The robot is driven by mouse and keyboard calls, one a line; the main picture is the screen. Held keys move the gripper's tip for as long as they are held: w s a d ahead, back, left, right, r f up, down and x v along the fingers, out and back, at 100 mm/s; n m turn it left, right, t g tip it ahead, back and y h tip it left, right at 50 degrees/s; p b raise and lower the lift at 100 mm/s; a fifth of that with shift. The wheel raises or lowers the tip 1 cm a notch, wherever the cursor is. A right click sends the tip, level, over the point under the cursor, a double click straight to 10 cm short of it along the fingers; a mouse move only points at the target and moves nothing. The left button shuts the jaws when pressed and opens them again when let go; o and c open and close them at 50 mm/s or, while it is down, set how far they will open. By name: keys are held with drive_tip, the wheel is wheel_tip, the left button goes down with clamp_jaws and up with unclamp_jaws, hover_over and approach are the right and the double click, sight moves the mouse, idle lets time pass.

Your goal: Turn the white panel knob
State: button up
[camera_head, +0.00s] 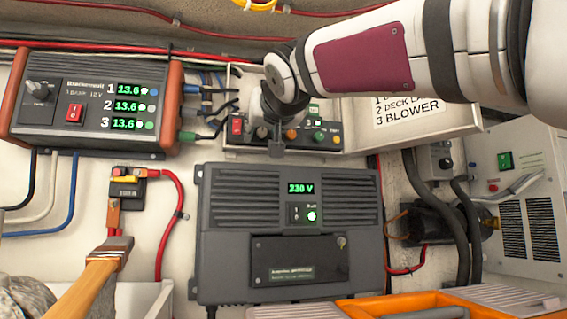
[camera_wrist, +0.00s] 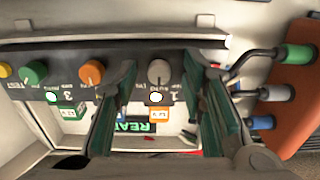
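The white panel knob (camera_wrist: 158,72) looks pale grey-white in the wrist view, with a pointer line on its face. It sits on a dark control strip (camera_wrist: 200,55), in a row with an orange knob (camera_wrist: 92,72) and a green knob (camera_wrist: 35,73). My gripper (camera_wrist: 160,66) is open, with one green-padded finger on each side of the white knob. A gap shows between knob and both fingers. In the head view my gripper (camera_head: 272,128) is in front of the panel box (camera_head: 235,85), and the white knob (camera_head: 261,133) shows partly beside it.
A red switch (camera_head: 236,125) is just left of the white knob, and a yellow knob (camera_head: 337,140) ends the row. The raised lid (camera_head: 410,115) with a label is at right. A charger box (camera_head: 100,95) with cables stands left; a grey inverter (camera_head: 290,215) is below.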

drive_tip(key=shift+w, duration=0.15)
clamp_jaws()
idle(0.4)
drive_tip(key=n+p, duration=0.1)
drive_tip(key=n, duration=0.3)
drive_tip(key=shift+n+p, duration=1)
drive_tip(key=shift+n, duration=1.5)
